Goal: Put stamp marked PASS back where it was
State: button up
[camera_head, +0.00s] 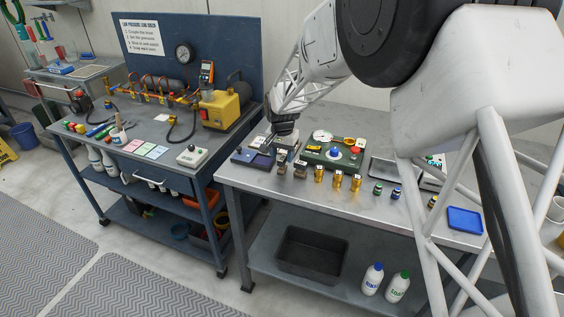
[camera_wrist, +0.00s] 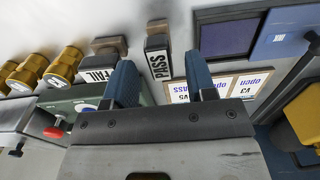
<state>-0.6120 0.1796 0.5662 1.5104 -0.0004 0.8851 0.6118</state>
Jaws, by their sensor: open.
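The stamp marked PASS (camera_wrist: 158,62) is a dark block with a white label and a brown part. It shows in the wrist view between the lines of my two blue fingers, apart from both. In the head view it appears to be the left of two small stamps (camera_head: 282,161) on the grey bench. My gripper (camera_head: 274,143) is open and empty, low over the left part of the bench, just behind the stamps. In the wrist view my gripper (camera_wrist: 161,72) covers part of what lies below. The stamp marked FAIL (camera_wrist: 100,70) stands left of PASS, near my left finger.
Several brass valves (camera_head: 338,180) stand in a row to the right of the stamps. A green panel (camera_head: 333,155) with gauge and knobs sits behind them. A dark pad (camera_wrist: 228,38) and printed cards (camera_wrist: 248,84) lie right of PASS. A blue tray (camera_head: 465,220) is far right.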

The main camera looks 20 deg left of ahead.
aim_at(284, 159)
notch_tip(284, 159, up, 8)
jog(key=shift+f, duration=0.15)
dwell(0.6)
dwell(0.5)
jog(key=shift+d+r, duration=0.2)
jog(key=shift+d, duration=0.05)
jog(key=s+d+r, duration=0.4)
jog(key=d+r, duration=0.1)
jog(key=d, duration=0.5)
jog(key=s+d+r+t, duration=0.1)
jog(key=s+d+r, duration=0.35)
jog(key=d, duration=0.55)
jog(key=s+d+r, duration=0.5)
jog(key=d, duration=0.5)
jog(key=s+d+f, duration=0.1)
jog(key=s+d, duration=0.8)
jog(key=s, duration=0.4)
jog(key=s+d+f+t, duration=0.1)
jog(key=s+d, duration=0.8)
jog(key=s, duration=0.3)
jog(key=shift+s+f+t, duration=0.2)
jog(key=shift+s+t, duration=0.1)
jog(key=shift+s, duration=0.05)
